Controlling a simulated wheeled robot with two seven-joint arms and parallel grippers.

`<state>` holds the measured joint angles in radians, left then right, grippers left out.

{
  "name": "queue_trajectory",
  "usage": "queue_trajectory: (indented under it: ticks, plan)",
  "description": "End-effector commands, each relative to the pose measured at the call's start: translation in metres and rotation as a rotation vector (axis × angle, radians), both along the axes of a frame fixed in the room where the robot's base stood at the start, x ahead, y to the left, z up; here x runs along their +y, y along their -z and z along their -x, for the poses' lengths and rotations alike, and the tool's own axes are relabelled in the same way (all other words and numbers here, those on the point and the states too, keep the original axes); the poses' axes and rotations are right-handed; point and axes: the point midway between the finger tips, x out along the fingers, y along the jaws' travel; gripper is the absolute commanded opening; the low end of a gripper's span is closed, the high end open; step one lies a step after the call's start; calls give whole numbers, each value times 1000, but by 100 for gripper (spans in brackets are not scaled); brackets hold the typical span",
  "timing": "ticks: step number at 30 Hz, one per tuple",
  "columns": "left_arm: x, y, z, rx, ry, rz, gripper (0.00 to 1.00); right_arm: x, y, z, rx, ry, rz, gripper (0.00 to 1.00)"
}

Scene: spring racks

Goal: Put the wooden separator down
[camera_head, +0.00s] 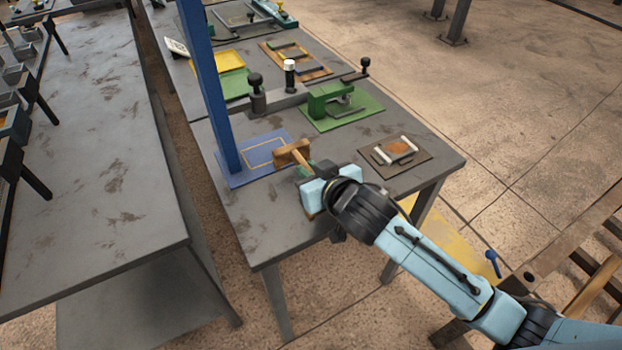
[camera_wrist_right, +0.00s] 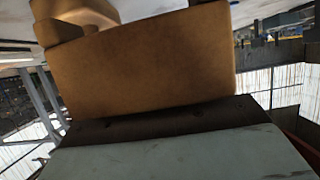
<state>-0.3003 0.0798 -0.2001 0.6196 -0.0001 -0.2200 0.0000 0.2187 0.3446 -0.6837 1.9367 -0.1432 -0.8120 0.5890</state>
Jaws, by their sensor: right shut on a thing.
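The wooden separator (camera_head: 292,152) is a light brown wooden piece at the front of my right gripper (camera_head: 305,172). The right gripper is shut on it and holds it over or beside the blue mat (camera_head: 262,154) with a yellow outlined rectangle. In the right wrist view the separator (camera_wrist_right: 145,62) fills the upper middle, close to the camera. I cannot tell whether it touches the mat or the table. The fingertips are mostly hidden by the gripper body. My left gripper is not in view.
A blue post (camera_head: 208,90) rises at the mat's left edge. On the grey table (camera_head: 262,222) are a green fixture (camera_head: 330,100), a brown plate with white bars (camera_head: 396,151) and black-knobbed parts (camera_head: 256,92). Another grey table (camera_head: 90,200) stands left across a gap. The table's front left is bare.

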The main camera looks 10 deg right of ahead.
Motion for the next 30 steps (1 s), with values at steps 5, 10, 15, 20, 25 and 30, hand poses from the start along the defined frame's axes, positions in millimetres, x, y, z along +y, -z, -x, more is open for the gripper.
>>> queue_trajectory:
  ticks: [5, 10, 15, 20, 25, 30]
  plan:
    - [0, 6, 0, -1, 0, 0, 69, 0, 21, 0, 2, 1, 1, 0]
    - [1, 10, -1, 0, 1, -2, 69, 0, 38, 0, 0, 0, 0, 0]
    - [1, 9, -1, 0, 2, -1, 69, 0, 37, 0, -1, 0, 0, 0]
    - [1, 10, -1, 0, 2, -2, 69, 0, 40, 0, -1, 0, -1, 0]
    - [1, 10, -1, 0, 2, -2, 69, 0, 40, 0, 0, 0, 0, 36]
    - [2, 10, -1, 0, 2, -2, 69, 0, 40, 0, 0, 0, 0, 36]
